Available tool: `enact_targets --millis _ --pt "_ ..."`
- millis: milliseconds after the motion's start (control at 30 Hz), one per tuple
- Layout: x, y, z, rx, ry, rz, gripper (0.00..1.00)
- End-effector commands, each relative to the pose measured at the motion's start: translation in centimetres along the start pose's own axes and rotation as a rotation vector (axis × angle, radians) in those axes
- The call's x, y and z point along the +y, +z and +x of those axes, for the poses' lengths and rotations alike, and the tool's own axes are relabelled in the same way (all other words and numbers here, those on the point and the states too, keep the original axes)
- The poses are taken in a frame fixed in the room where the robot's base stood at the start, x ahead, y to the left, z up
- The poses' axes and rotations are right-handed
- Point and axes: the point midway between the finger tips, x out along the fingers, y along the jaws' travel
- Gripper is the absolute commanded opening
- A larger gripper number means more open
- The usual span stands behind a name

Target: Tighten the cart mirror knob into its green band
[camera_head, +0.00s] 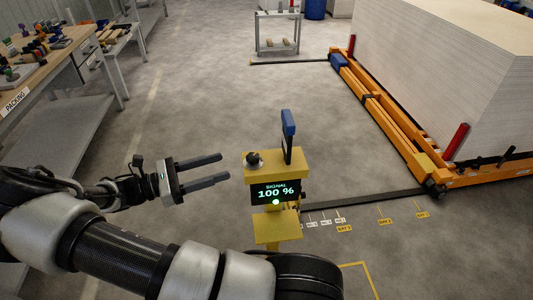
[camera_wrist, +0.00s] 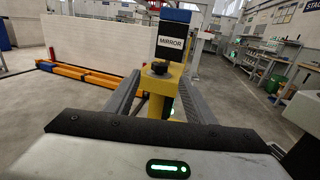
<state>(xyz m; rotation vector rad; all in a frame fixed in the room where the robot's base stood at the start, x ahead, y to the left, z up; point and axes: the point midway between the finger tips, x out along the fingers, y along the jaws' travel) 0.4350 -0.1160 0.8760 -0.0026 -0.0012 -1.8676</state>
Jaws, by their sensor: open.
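A yellow cart post (camera_head: 274,232) stands in the middle of the head view. Its black knob (camera_head: 254,158) is on top at the left, beside an upright mirror with a blue cap (camera_head: 288,122). In the wrist view the knob (camera_wrist: 160,68) is ahead, between the finger lines, below the "MIRROR" label (camera_wrist: 171,44). No green band can be made out on the knob.
A workbench (camera_head: 50,62) with tools is at the upper left. A large pale stack (camera_head: 445,75) sits behind an orange rail frame (camera_head: 385,110) at the right. A small grey rack (camera_head: 277,34) stands at the back. Marked bay labels (camera_head: 344,228) lie on the floor, which is otherwise open.

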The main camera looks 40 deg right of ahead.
Motion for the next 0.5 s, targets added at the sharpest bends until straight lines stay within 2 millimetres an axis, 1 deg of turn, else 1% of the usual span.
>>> enact_targets --millis 100,500 --pt "-0.1 -0.1 2.6 -0.002 -0.004 -0.001 0.49" --pt "-0.1 -0.2 11.2 0.000 -0.004 -0.001 0.49"
